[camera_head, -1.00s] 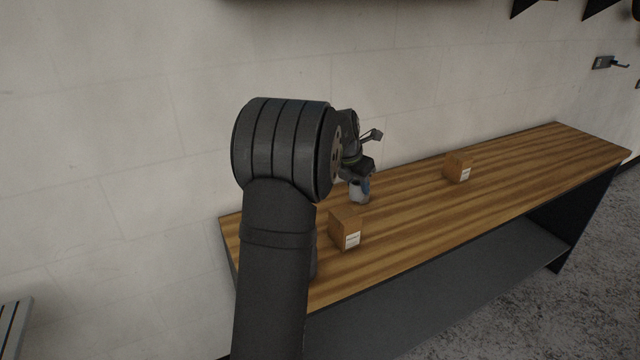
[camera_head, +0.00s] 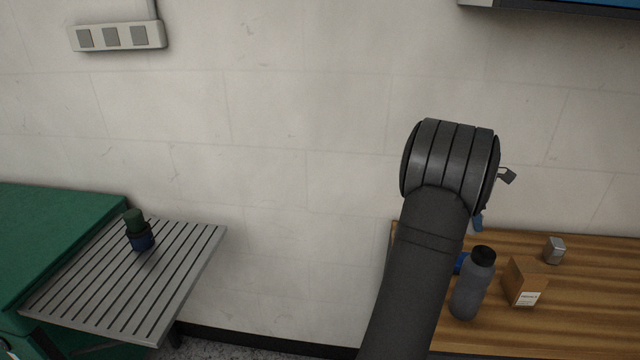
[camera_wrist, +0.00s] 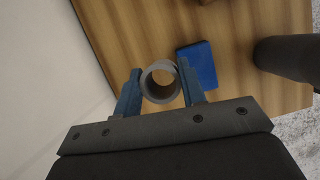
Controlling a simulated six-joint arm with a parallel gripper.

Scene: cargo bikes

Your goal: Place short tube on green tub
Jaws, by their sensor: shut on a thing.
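The short tube (camera_wrist: 160,82) is a grey hollow ring in the wrist view, its open end facing the camera. My gripper (camera_wrist: 161,90) is shut on it, with one blue finger on each side. In the head view a blue fingertip (camera_head: 478,222) shows beside my arm, above the left end of the wooden bench; the tube is hidden there. I cannot tell whether the blue part is separate.
The wooden bench (camera_head: 590,315) holds a grey bottle (camera_head: 470,288), a cardboard box (camera_head: 523,282), a small metallic block (camera_head: 554,250) and a blue box (camera_wrist: 198,65). A green cabinet (camera_head: 50,225) adjoins the slatted shelf. A floor gap separates shelf and bench.

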